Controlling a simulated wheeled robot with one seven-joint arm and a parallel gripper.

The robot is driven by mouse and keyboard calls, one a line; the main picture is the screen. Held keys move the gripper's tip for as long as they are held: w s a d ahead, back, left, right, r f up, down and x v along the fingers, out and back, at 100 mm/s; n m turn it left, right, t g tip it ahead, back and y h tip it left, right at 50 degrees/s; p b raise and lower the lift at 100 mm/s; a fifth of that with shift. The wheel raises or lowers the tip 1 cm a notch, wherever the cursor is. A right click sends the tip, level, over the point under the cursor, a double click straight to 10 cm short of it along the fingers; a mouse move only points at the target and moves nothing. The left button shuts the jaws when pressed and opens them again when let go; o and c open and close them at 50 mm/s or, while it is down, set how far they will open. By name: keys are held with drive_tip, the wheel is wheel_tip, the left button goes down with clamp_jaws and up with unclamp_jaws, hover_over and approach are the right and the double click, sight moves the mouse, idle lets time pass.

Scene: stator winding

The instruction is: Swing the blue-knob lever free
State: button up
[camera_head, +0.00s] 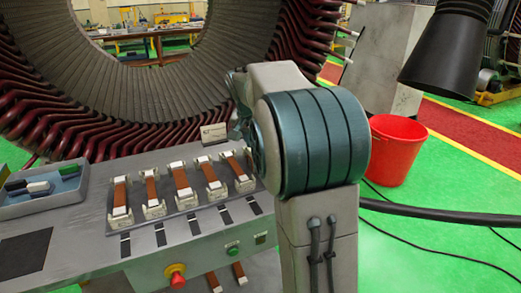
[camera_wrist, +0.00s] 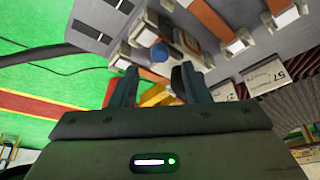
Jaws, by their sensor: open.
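The blue knob (camera_wrist: 160,52) shows in the wrist view, by the white end clamp (camera_wrist: 146,37) of a copper-coloured bar. My gripper (camera_wrist: 158,74) is open and empty. Its two dark fingers lie to either side of the knob in the picture, with the knob just past the fingertips. I cannot tell how deep the gap to it is, and the lever's arm is not clearly visible. In the head view my arm hides the knob and most of the gripper. Several copper bars in white clamps (camera_head: 182,180) stand in a row on the grey bench (camera_head: 180,245).
The large stator (camera_head: 90,110) with dark red coils stands behind the bench. A blue tray (camera_head: 45,190) sits at the bench's left. A red emergency button (camera_head: 176,275) is on its front. A small number card (camera_head: 214,133) stands behind the bars. A red bucket (camera_head: 397,150) is on the green floor.

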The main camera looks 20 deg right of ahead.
drive_tip(key=v, duration=0.9)
drive_tip(key=s+a+f+n+y+p, duration=0.1)
drive_tip(key=s+a+f+n, duration=0.2)
drive_tip(key=s, duration=0.5)
drive_tip(key=s+a+f+n+y+p, duration=0.1)
drive_tip(key=s+a+f+n, duration=0.1)
drive_tip(key=s+f, duration=0.3)
drive_tip(key=s+a+f+n+y+p, duration=0.1)
drive_tip(key=s+a+f+n+p, duration=0.1)
drive_tip(key=s, duration=1.1)
wheel_tip(320, 180, down, 2)
drive_tip(key=a+n, duration=0.1)
drive_tip(key=a, duration=0.1)
drive_tip(key=shift+s+a+n+g, duration=0.15)
drive_tip(key=shift+a+n+g, duration=0.15)
drive_tip(key=shift+a, duration=0.1)
